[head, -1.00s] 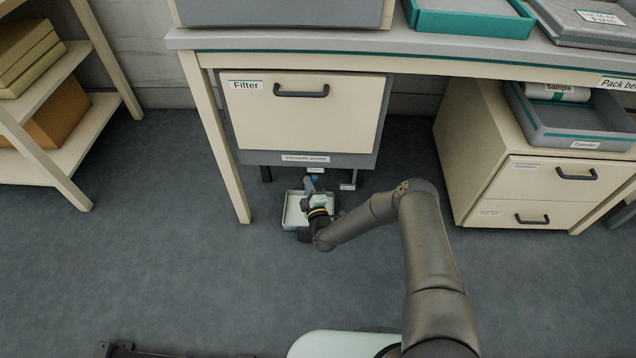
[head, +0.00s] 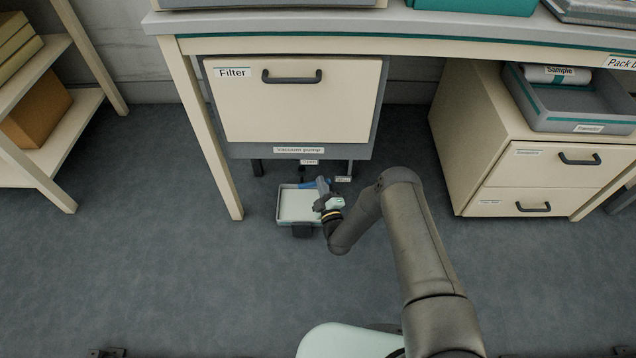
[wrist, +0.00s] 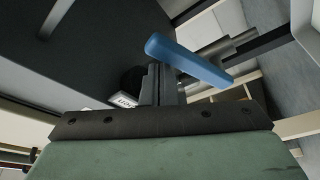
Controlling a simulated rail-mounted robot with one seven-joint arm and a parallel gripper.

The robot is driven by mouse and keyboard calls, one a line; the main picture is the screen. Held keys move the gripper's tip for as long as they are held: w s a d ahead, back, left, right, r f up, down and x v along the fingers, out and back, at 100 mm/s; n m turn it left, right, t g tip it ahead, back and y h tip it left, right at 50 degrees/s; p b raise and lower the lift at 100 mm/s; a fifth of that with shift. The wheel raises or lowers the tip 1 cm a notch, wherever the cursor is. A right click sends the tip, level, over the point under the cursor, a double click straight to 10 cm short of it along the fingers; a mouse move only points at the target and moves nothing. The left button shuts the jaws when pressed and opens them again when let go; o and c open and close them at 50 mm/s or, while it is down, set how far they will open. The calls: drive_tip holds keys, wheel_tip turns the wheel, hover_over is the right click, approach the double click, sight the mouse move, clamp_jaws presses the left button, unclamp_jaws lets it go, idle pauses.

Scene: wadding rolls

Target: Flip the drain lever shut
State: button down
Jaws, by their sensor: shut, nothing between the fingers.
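The blue drain lever (head: 304,185) shows under the vacuum pump cabinet, above the tray, extending left from my gripper in the head view. In the wrist view the lever (wrist: 192,62) is a blue bar slanting down to the right, close across the fingertips, with a grey metal pipe (wrist: 228,46) behind it. My gripper (head: 322,184) is shut and empty beside the lever. Its closed fingers (wrist: 160,82) stand right at the bar; I cannot tell whether they touch it. Two small labels, one above the lever (head: 309,162) and one to its right (head: 343,180), are hard to read.
A pale tray (head: 297,205) lies on the floor below the lever. The cabinet with the Filter drawer (head: 293,105) hangs above. A table leg (head: 208,150) stands left and a drawer unit (head: 530,170) right. The floor in front is clear.

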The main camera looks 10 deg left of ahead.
drive_tip(key=shift+w+d+f+b, duration=0.1)
drive_tip(key=shift+d+f+b, duration=0.15)
drive_tip(key=shift+f, duration=0.25)
drive_tip(key=shift+s+d+f+b, duration=0.1)
drive_tip(key=shift+d+f+b, duration=0.05)
drive_tip(key=shift+f+b, duration=0.3)
drive_tip(key=shift+w+d+f+b, duration=0.1)
drive_tip(key=shift+d+f+b, duration=0.1)
drive_tip(key=shift+f, duration=0.35)
drive_tip(key=shift+d+f, duration=0.15)
drive_tip(key=shift+f, duration=0.1)
wheel_tip(320, 180, up, 5)
drive_tip(key=p, duration=0.4)
drive_tip(key=s+d+f+p, duration=0.1)
drive_tip(key=s+f+p, duration=0.1)
drive_tip(key=s, duration=0.7)
drive_tip(key=shift+d+f, duration=0.2)
drive_tip(key=shift+f, duration=0.55)
drive_tip(key=shift+s, duration=0.1)
